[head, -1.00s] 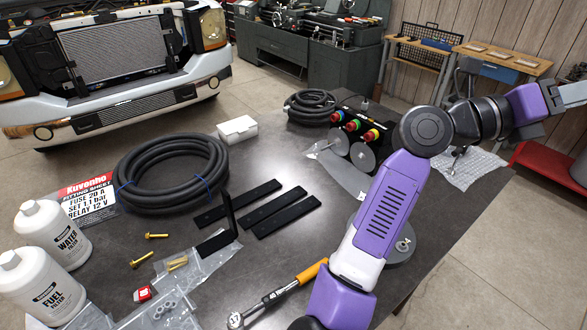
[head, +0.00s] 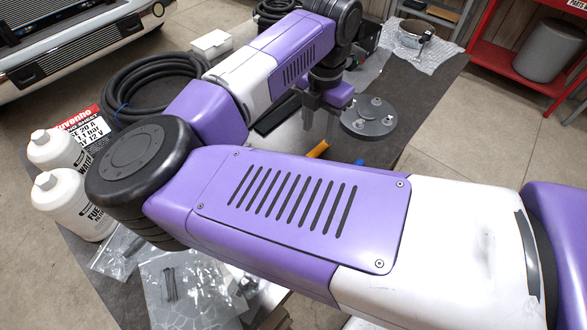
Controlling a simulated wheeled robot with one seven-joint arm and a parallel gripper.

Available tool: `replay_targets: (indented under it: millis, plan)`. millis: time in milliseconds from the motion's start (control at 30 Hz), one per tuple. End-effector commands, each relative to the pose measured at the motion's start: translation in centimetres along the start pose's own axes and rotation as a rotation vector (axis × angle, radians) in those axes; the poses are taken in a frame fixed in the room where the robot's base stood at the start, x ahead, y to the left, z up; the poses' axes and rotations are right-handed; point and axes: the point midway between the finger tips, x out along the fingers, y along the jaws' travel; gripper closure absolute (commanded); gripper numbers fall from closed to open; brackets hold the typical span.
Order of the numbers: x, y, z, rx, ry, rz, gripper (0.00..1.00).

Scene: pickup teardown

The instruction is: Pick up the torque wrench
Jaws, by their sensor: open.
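The torque wrench (head: 318,149) lies on the dark table. In the head view only a short piece of its orange handle shows, just above my purple forearm link, which hides the rest. My gripper (head: 322,112) is above the table, slightly beyond the visible handle and left of a round grey metal disc. It is open, with nothing seen between its fingers. It is small and partly covered by my wrist, so its exact height over the table cannot be told.
The round disc with knobs (head: 369,118) stands close to my gripper's right. Coiled black hose (head: 125,90), two white filter bottles (head: 85,205) and a white box (head: 212,44) are at the left. Clear plastic bags (head: 185,285) lie at the front. A red cart (head: 500,65) stands beyond the table.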

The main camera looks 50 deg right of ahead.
Motion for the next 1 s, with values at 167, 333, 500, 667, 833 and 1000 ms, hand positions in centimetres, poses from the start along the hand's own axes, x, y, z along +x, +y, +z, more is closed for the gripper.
replay_targets:
  millis: [167,333,500,667,833,1000]
  plan:
    - [1.8,-0.1,0.0,-0.002,0.0,-0.004,0.55]
    - [3.2,-0.1,0.2,-0.001,-0.001,-0.006,0.55]
    - [5.7,-0.1,0.5,-0.002,-0.002,-0.007,0.55]
    - [7.2,0.0,0.4,-0.002,-0.002,-0.004,0.55]
    - [7.4,0.0,0.4,-0.001,-0.003,-0.003,0.55]
    - [7.4,0.0,0.4,-0.001,-0.003,-0.003,0.72]
